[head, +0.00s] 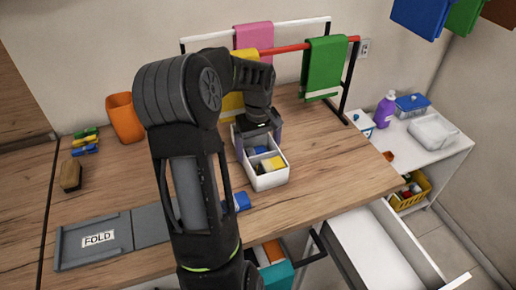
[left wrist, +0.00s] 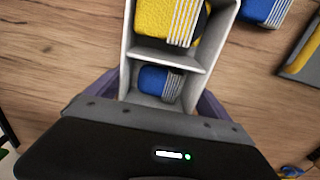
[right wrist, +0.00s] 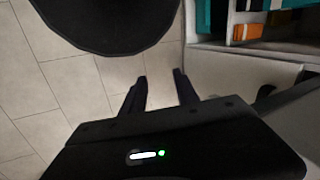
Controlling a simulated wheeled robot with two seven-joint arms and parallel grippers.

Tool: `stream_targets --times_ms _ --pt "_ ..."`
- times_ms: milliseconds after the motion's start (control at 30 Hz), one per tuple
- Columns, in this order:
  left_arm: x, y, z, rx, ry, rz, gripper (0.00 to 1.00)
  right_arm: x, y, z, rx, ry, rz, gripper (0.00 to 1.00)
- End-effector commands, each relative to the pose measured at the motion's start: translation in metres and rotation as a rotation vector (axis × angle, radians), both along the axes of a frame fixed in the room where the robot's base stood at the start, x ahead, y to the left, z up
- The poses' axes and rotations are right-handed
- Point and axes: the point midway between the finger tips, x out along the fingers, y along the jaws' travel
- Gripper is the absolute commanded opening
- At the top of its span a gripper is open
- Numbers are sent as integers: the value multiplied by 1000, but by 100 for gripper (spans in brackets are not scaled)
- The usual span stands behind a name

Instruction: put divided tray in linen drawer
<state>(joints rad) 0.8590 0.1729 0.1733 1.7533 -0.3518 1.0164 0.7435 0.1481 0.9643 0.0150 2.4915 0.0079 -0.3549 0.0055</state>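The divided tray (head: 267,181) is light grey with compartments holding yellow, blue and dark items. It is over the wooden counter; I cannot tell whether it touches it. My left gripper (head: 258,128) is at its far end. In the left wrist view the tray (left wrist: 172,57) lies between the spread fingers, one along each outer wall; whether they press on it is unclear. An open, white, empty-looking drawer (head: 375,245) is at the lower right; no label shows which drawer is the linen drawer. My right gripper (right wrist: 160,88) has its fingers apart, empty, over floor tiles.
A towel rack (head: 345,80) with hanging towels stands behind the tray. A grey FOLD board (head: 150,225), an orange cup (head: 124,118) and a brush (head: 71,175) are left. A storage space with teal and orange items (head: 275,272) is below the front edge. A white side table (head: 400,145) is right.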

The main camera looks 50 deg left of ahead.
Motion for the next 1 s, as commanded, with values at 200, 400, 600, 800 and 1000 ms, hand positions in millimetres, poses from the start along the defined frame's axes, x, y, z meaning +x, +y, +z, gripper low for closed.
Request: stream_targets --times_ms 200,400,600,800,1000 --pt "0 0 0 -1 0 0 100 0 0 0 0 0 0 36" --pt "0 0 3 0 0 0 100 0 0 3 0 1 0 36" --pt "1 1 22 3 -3 0 100 0 0 -1 0 0 0 36" --pt "2 0 61 4 -4 -2 100 1 0 -5 2 -2 1 36" --pt "1 0 101 1 -3 0 100 1 1 -7 3 -3 1 36"
